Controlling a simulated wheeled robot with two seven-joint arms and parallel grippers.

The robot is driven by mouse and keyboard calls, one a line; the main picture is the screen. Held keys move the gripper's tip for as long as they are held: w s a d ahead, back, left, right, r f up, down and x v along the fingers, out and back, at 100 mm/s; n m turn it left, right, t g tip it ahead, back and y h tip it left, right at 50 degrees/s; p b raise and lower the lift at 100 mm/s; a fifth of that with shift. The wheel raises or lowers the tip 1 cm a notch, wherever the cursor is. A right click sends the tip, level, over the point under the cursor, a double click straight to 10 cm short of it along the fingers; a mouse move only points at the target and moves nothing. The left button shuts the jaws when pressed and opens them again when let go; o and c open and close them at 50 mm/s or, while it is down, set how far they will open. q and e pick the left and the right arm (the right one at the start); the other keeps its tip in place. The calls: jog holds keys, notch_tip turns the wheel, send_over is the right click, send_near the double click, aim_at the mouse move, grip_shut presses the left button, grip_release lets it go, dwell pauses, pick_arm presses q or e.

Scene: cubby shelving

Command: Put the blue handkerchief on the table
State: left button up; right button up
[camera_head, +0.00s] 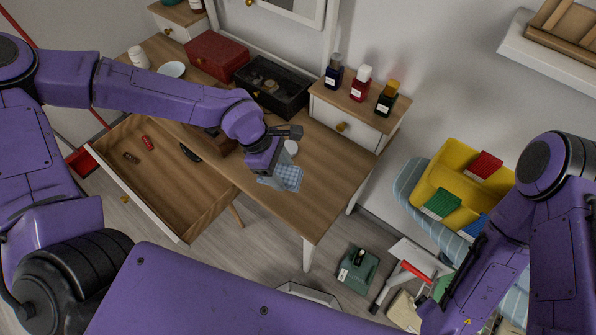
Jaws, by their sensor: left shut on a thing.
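The blue handkerchief (289,179) is light blue and checked. It hangs from my left gripper (268,179), which is shut on it over the right part of the wooden table (310,212). The gripper hides part of the cloth, and I cannot tell whether its lower edge touches the tabletop. My right arm shows at the right side of the head view, but its gripper is not in view.
An open drawer (178,205) juts from the table's front, with small items inside. A black box (277,93), a red box (216,57) and several bottles stand at the back. A yellow bin (437,178) is at right. The table's right front is clear.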

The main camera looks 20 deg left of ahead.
pick_arm(q)
send_over(303, 181)
jog(key=a, duration=0.2)
jog(key=f, duration=0.5)
jog(key=shift+s+d+f+p, duration=0.15)
jog(key=shift+s+f+p, duration=0.15)
jog(key=shift+f+p, duration=0.1)
jog(key=f, duration=0.1)
jog(key=f+p, duration=0.1)
jog(key=f, duration=0.1)
jog(key=shift+w+d+f+p, duration=0.15)
jog(key=shift+w+d+p, duration=0.1)
jog(key=shift+p, duration=0.15)
jog(key=shift+f, duration=0.2)
jog(key=shift+a+f+b, duration=0.15)
jog(key=shift+f+b, duration=0.05)
jog(key=shift+b, duration=0.15)
jog(key=o, duration=1)
jog(key=shift+r, duration=0.1)
